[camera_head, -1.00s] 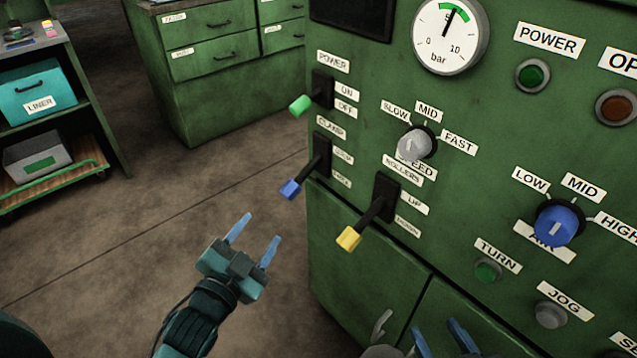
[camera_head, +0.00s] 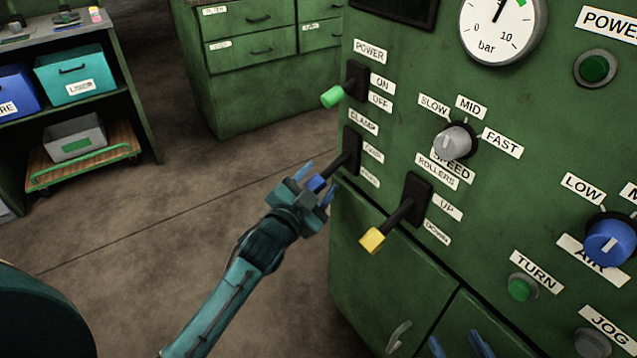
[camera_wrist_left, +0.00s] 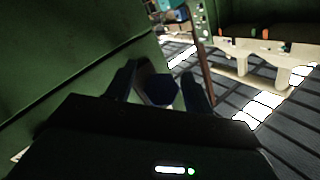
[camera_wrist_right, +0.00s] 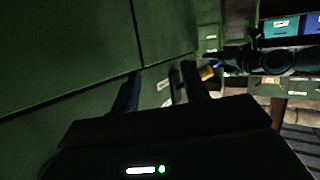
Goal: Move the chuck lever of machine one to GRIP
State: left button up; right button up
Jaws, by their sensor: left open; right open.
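In the left wrist view the dark blue tip (camera_wrist_left: 160,92) sits between the open fingers. I cannot tell whether they touch it. My right gripper (camera_head: 462,348) is open and empty at the bottom edge, low before the cabinet doors.
The green-tipped POWER lever (camera_head: 334,96) is just above, and the yellow-tipped ROLLERS lever (camera_head: 373,240) is just below right. Knobs, a gauge (camera_head: 502,24) and buttons fill the panel to the right. A shelf with bins (camera_head: 76,74) stands far left. The floor between is clear.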

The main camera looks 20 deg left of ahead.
pick_arm(q)
jog(key=shift+w+d, duration=0.1)
jog(key=shift+w, duration=0.3)
jog(key=shift+c, duration=0.2)
grip_shut()
